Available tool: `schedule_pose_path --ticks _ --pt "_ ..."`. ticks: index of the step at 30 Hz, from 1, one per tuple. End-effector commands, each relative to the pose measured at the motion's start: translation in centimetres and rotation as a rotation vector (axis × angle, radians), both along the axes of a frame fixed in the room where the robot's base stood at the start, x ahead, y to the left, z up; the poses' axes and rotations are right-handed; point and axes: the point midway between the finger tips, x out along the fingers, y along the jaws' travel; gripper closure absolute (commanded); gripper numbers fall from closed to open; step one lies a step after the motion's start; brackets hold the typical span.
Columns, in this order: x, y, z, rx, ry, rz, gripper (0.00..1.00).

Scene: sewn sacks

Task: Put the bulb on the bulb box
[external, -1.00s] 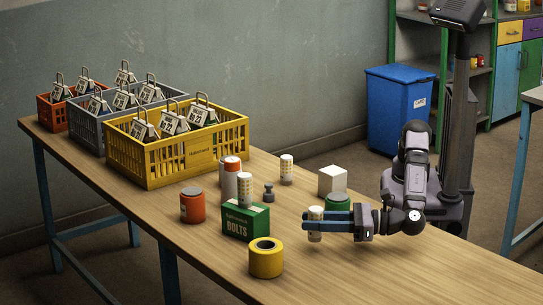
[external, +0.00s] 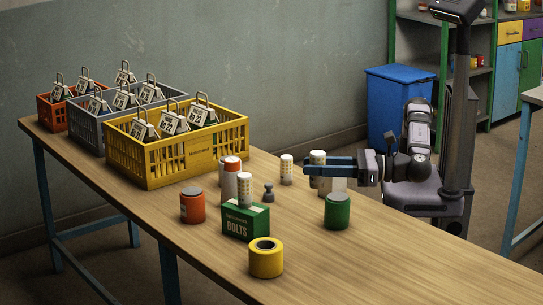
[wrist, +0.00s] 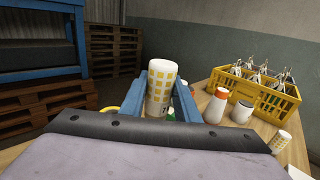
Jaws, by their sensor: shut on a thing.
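My gripper (external: 312,171) is shut on a white cylinder with yellow squares (external: 318,157), held upright above the table. In the wrist view the cylinder (wrist: 161,84) stands between my blue fingers. Nothing shows plainly as a light bulb, and I cannot tell whether the cylinder is the bulb.
Another patterned cylinder (external: 286,170), a small grey piece (external: 268,193), an orange-capped bottle (external: 230,180), a red jar (external: 192,207), a green jar (external: 337,212) and a yellow roll (external: 266,260) stand around. A yellow crate (external: 180,160) is at the back left. The front right table is clear.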

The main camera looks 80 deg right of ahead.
Motion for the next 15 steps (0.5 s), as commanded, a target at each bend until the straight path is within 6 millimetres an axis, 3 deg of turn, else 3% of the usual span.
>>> schedule_pose_path --ticks 8,11,15 --pt "0.0 0.0 1.2 0.001 0.0 0.0 0.94" --pt "0.0 -0.1 3.0 0.004 -0.001 0.0 0.94" --pt "0.0 -0.6 7.3 0.006 -0.001 -0.001 0.94"
